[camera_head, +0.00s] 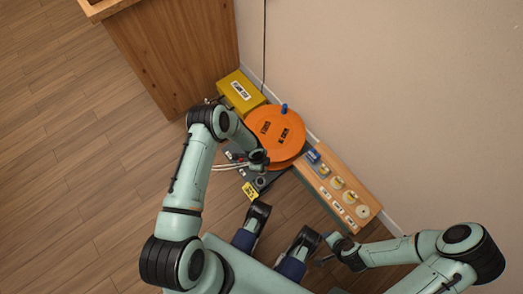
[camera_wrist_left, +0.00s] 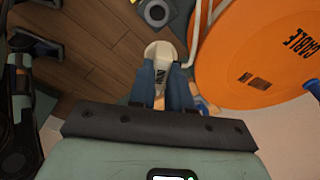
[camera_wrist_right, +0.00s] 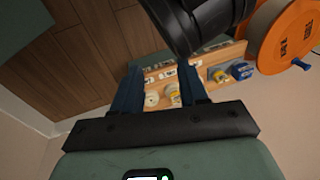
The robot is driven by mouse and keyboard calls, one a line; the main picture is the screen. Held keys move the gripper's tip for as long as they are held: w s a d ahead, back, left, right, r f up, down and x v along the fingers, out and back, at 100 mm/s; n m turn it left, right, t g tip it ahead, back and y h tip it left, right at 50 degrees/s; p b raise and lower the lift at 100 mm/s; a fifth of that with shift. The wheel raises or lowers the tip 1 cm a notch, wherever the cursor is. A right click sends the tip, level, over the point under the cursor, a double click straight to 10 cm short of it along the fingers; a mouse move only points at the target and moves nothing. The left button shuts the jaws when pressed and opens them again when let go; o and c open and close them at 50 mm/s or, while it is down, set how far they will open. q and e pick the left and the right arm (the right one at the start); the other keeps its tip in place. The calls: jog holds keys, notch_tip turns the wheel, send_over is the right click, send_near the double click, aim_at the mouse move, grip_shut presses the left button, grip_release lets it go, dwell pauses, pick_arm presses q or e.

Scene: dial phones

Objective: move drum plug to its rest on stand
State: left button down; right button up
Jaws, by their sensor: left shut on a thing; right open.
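My left gripper (camera_head: 260,164) is at the left edge of the orange cable drum (camera_head: 285,139). The plug is hidden by the arm in the head view. A dark grey block with a round ring (camera_wrist_left: 156,11) lies beyond the plug; it also shows below the drum in the head view (camera_head: 262,181). My right gripper (camera_head: 325,257) is open and empty, left of the wooden board's near end.
The wooden board (camera_head: 309,182) carries several round yellow and cream pieces, a blue plug (camera_head: 313,156) and white labels. A yellow box (camera_head: 240,91) stands behind the drum, near a wooden cabinet (camera_head: 180,50). A wall runs along the right. Floor at left is clear.

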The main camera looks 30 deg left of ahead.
pick_arm(q)
jog(key=shift+m, duration=0.8)
jog(key=f, duration=0.2)
jog(key=f+b, duration=0.1)
jog(key=f, duration=0.1)
jog(key=s+f+b, duration=0.1)
jog(key=f, duration=0.1)
jog(key=shift+f, duration=0.15)
jog(key=shift+s+f, duration=0.1)
jog(key=shift+f, duration=0.25)
jog(key=shift+f+b, duration=0.95)
jog(key=shift+f, duration=0.8)
jog(key=shift+f+b, duration=0.75)
jog(key=shift+b, duration=0.1)
pick_arm(e)
jog(key=s+d+f+g, duration=0.1)
jog(key=s+f+g, duration=0.1)
jog(key=s+f, duration=0.3)
jog(key=shift+s+d+f+m, duration=0.3)
jog(key=shift+s+f, duration=0.05)
jog(key=shift+f, duration=1.35)
pick_arm(q)
jog(key=shift+f+b, duration=0.5)
jog(key=shift+f, duration=0.3)
pick_arm(e)
jog(key=shift+w+f, duration=0.1)
jog(key=shift+f, duration=0.3)
